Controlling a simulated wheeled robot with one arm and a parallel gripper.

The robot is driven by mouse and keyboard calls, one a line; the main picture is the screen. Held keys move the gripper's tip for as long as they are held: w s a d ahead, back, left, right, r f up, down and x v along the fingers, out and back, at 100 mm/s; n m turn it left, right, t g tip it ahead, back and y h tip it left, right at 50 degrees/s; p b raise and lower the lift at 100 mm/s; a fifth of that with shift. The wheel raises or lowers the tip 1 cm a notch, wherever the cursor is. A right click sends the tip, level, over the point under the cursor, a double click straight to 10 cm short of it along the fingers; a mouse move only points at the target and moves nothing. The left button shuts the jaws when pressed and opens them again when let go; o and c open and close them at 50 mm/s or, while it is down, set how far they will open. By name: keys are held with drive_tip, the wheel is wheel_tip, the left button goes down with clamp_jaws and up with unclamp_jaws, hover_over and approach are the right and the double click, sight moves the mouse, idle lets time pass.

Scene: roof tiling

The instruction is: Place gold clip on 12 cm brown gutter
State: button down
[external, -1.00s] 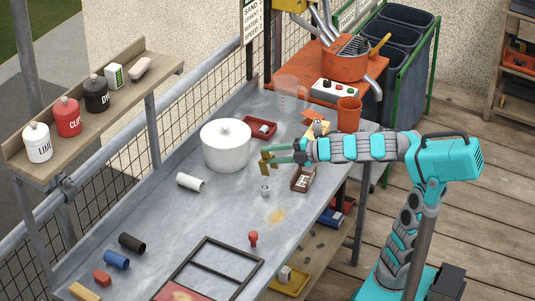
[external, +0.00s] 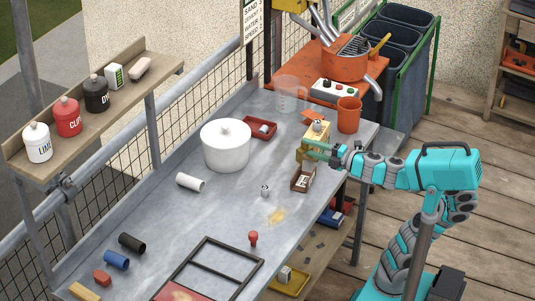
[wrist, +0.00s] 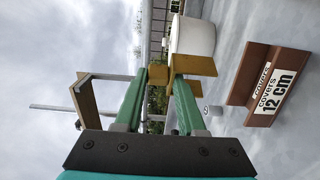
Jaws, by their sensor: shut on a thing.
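My gripper (external: 312,149) is shut on the gold clip (external: 302,155), held at the tips of its green fingers above the back right of the bench. In the wrist view, the gold clip (wrist: 194,65) shows at the ends of the gripper's green fingers (wrist: 165,80). The brown gutter (wrist: 262,88) has a white label reading "covers 12 cm"; it lies on the right in the wrist view, apart from the clip. In the external view, the brown gutter (external: 303,178) lies on the bench just below and in front of my gripper.
A white lidded pot (external: 226,147) stands left of my gripper. A small tan box (external: 317,133) and an orange cup (external: 349,115) stand behind it. A small silver piece (external: 265,190) and a white tube (external: 190,182) lie nearby. The bench's middle is mostly clear.

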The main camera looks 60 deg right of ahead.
drive_tip(key=shift+f+b, duration=1.8)
drive_tip(key=shift+f, duration=0.75)
drive_tip(key=shift+f, duration=0.25)
drive_tip(key=c, duration=0.5)
unclamp_jaws()
drive_tip(key=shift+s+r, duration=0.15)
drive_tip(key=shift+s, duration=0.9)
drive_tip(key=shift+s+r, duration=0.15)
drive_tip(key=shift+s, duration=0.85)
